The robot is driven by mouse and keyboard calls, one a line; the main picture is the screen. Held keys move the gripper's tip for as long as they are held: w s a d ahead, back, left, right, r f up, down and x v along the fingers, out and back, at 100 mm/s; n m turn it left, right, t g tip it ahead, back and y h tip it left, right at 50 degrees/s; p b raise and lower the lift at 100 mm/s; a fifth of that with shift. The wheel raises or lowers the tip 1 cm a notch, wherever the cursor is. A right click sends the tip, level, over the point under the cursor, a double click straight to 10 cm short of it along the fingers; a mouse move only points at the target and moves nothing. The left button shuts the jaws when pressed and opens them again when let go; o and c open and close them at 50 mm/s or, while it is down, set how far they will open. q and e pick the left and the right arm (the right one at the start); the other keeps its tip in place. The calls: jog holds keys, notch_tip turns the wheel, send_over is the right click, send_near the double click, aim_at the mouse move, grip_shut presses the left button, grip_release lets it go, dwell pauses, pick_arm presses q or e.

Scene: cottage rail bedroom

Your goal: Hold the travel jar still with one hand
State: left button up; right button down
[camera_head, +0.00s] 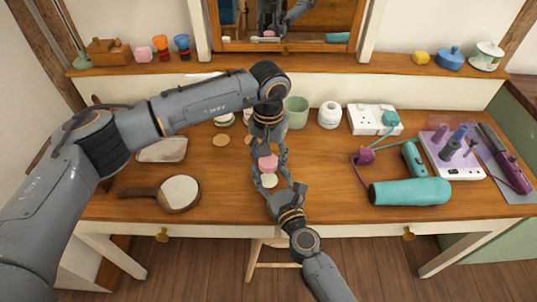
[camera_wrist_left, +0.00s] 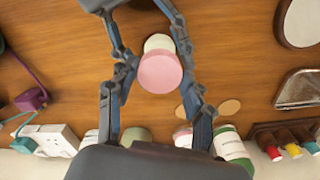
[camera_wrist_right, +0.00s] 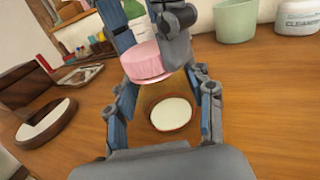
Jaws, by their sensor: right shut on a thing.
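A hand mirror (camera_head: 181,192) and a tray (camera_head: 163,150) lie at left. A green cup (camera_head: 296,112), a white jar (camera_head: 330,115) and a power strip (camera_head: 372,119) stand behind. A teal hair dryer (camera_head: 411,191) lies at right. The front-centre tabletop is mostly clear.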

pick_arm(q)
jog(key=c, duration=0.7)
jog(key=n, duration=2.5)
jog(key=shift+r, duration=0.1)
jog(key=n, duration=1)
jog(key=shift+n, duration=0.3)
jog(key=n, duration=1.8)
jog(key=shift+n, duration=0.3)
